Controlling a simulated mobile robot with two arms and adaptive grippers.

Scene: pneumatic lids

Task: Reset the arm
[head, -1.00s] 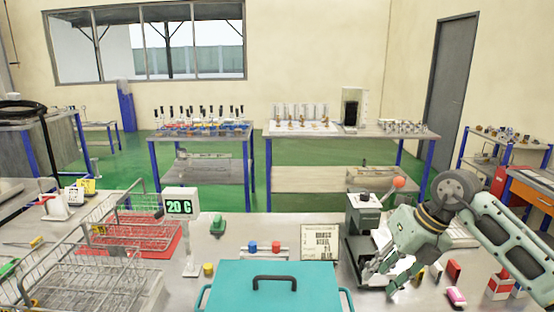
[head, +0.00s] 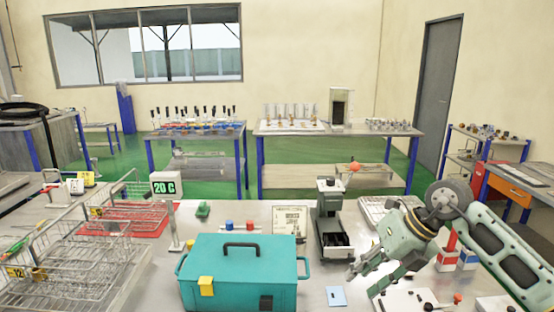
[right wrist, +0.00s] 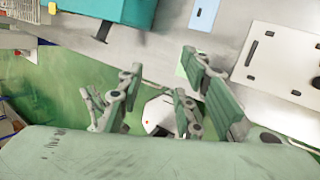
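My right arm comes in from the right in the head view, bent at the elbow. Its gripper (head: 362,281) points down and left over the front right of the bench. In the right wrist view, the gripper (right wrist: 162,68) has its fingers spread wide, with nothing between them. The bench and the green floor show beyond the fingers. My left gripper is in neither view.
A teal toolbox (head: 246,272) with a black handle stands left of the gripper. A grey press-like device (head: 331,222) is behind it. A blue card (head: 336,296) and a white panel (head: 402,301) lie near. Wire baskets (head: 70,265) fill the left.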

